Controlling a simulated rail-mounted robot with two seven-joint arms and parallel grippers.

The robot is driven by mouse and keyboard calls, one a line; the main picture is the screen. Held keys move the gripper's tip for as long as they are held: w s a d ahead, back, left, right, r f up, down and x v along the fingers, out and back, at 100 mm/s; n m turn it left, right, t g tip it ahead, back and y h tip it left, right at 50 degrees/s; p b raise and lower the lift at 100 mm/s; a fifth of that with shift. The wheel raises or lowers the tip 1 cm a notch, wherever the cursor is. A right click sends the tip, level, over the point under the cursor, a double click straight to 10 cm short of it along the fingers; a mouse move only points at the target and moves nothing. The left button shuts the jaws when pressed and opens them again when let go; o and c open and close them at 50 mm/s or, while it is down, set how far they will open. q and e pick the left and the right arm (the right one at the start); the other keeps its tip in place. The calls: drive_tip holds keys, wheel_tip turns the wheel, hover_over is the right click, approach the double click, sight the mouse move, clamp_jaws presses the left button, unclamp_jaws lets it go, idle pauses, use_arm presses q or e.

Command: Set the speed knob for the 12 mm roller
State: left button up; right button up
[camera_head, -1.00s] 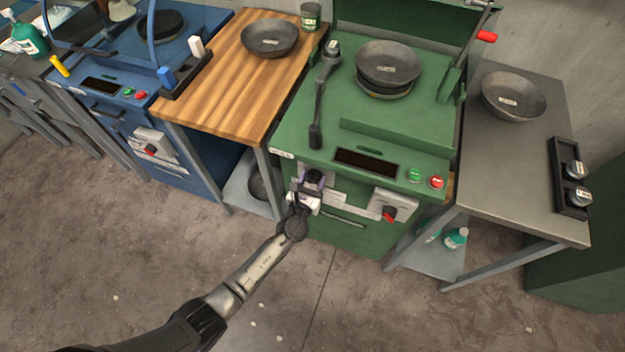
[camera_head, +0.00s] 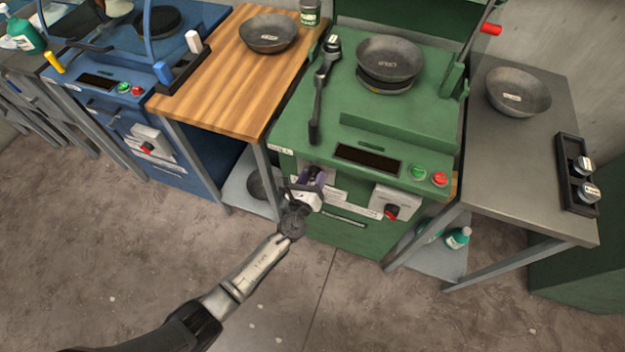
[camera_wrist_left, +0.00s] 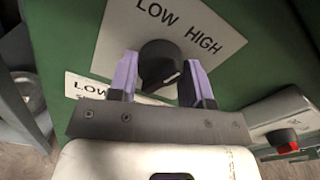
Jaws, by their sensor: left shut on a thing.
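The black speed knob (camera_wrist_left: 160,65) is on the front of the green machine (camera_head: 300,128), on a white plate (camera_wrist_left: 222,22) lettered LOW and HIGH. A pale mark on the knob points to the lower right in the left wrist view. My left gripper (camera_head: 311,179) is at this knob, with its purple fingers (camera_wrist_left: 162,80) on either side of it, shut on it. A dark roller arm (camera_head: 323,88) lies on the machine's top; I cannot read a roller size. My right gripper is not in view.
A red-knobbed switch box (camera_head: 391,205) sits right of the gripper on the machine front. Green and red buttons (camera_head: 429,176) are above it. A grey table (camera_head: 500,200) holds a bowl (camera_head: 518,92) and a dark rack (camera_head: 565,190) with two silver-topped pieces. Floor in front is clear.

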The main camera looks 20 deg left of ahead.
use_arm(q)
drive_tip(key=n+b, duration=0.3)
drive_tip(key=n, duration=0.3)
drive_tip(key=shift+f, duration=0.1)
drive_tip(key=n+b, duration=0.1)
drive_tip(key=n, duration=0.1)
drive_tip(key=shift+n, duration=0.4)
drive_tip(key=shift+n+b, duration=0.35)
drive_tip(key=shift+n, duration=0.15)
drive_tip(key=o, duration=0.9)
drive_tip(key=shift+o, duration=0.2)
